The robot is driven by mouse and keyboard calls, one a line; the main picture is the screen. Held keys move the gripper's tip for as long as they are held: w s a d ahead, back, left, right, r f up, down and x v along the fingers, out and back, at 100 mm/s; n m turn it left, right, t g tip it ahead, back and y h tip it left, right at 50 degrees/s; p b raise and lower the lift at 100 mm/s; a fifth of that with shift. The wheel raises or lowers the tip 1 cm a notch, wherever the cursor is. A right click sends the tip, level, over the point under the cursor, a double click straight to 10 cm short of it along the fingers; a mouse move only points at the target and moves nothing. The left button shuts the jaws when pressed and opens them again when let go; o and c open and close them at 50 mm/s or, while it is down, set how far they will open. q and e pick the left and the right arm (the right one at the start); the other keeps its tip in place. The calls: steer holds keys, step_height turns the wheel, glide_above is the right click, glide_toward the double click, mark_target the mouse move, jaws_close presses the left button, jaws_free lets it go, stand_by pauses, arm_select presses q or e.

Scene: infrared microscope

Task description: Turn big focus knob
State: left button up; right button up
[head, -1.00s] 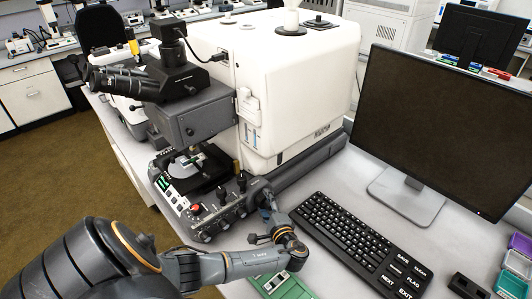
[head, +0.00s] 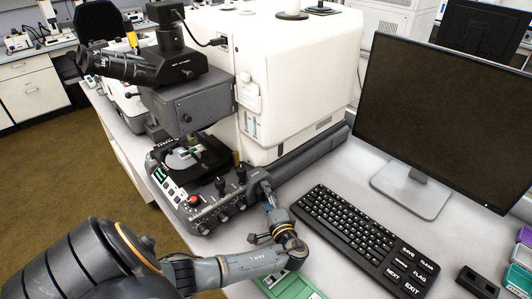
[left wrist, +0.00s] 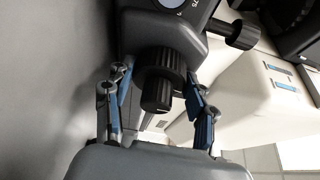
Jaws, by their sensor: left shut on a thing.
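The infrared microscope's grey control base (head: 205,205) stands on the bench in the head view. My left gripper (head: 268,196) is at its right front end, and the big focus knob there is hidden behind it. In the left wrist view the big focus knob (left wrist: 160,65) is a wide, black, ridged disc with a narrower ridged knob (left wrist: 157,96) in front of it. The blue-padded fingers of my left gripper (left wrist: 158,108) stand on either side of the knob, shut on it. Exact finger contact is hard to see. My right gripper is not in view.
A black keyboard (head: 350,235) lies close to the right of my left wrist, with a monitor (head: 430,95) behind it. A green tray (head: 290,285) lies under my left forearm. Other small knobs (head: 222,216) line the base's front, left of the gripper.

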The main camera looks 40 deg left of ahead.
arm_select(q)
steer(key=o, duration=1.2)
steer(key=shift+c, duration=0.2)
